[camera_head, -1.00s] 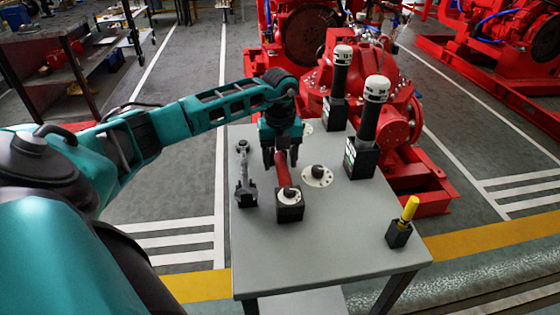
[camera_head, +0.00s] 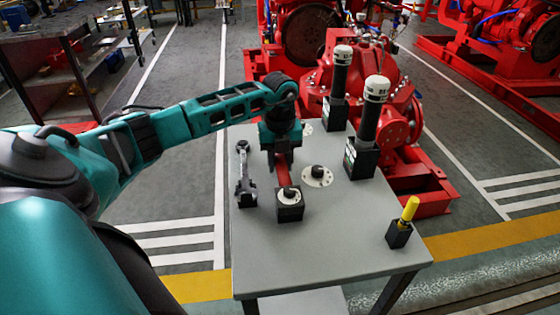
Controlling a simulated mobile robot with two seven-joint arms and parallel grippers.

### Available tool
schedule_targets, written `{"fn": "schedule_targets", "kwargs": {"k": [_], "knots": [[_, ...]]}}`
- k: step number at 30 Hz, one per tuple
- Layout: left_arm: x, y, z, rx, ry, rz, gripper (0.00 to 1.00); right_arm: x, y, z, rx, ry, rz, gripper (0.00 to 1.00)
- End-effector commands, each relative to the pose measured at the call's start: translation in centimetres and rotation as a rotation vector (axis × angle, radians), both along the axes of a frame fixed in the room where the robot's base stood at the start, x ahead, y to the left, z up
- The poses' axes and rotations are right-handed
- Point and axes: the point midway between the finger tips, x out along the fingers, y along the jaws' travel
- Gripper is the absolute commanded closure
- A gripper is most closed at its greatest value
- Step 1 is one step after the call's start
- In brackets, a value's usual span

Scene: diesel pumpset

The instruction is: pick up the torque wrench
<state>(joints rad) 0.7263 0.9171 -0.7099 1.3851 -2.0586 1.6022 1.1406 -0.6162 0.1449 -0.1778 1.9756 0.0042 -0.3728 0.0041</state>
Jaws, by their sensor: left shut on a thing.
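A tool with a red handle (camera_head: 283,178), which I take to be the torque wrench, stands in a small black block holder (camera_head: 290,213) on the grey table (camera_head: 320,250). A pale round part shows at the holder's top. My left gripper (camera_head: 281,160) is above the table, pointing down, and is shut on the upper part of the red handle. Its fingers hide the handle's top end. The handle's lower end still meets the holder. My right gripper is not in view.
A grey tool (camera_head: 242,170) in a black holder stands close on the left. A round flange with a black knob (camera_head: 318,175) lies right. Two tall black, white-capped tools (camera_head: 368,125) (camera_head: 340,85) and a yellow-handled tool (camera_head: 410,209) stand further right. The table's front is clear.

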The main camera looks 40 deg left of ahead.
Motion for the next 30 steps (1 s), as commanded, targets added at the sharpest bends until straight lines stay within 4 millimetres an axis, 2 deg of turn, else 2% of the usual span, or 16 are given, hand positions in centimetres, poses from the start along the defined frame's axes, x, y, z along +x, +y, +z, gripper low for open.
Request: {"fn": "schedule_targets", "kwargs": {"k": [11,17,23,30], "knots": [[0.1,0.1,0.2,0.000,-0.004,0.001,1.00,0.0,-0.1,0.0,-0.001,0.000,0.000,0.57],[0.1,0.0,1.3,0.000,-0.005,0.000,1.00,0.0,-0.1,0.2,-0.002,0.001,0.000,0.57],[0.2,0.1,4.3,0.000,-0.008,0.000,1.00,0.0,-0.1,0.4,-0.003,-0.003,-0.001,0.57],[0.2,0.1,10.0,0.001,-0.010,0.000,1.00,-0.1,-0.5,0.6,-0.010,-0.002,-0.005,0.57]]}}
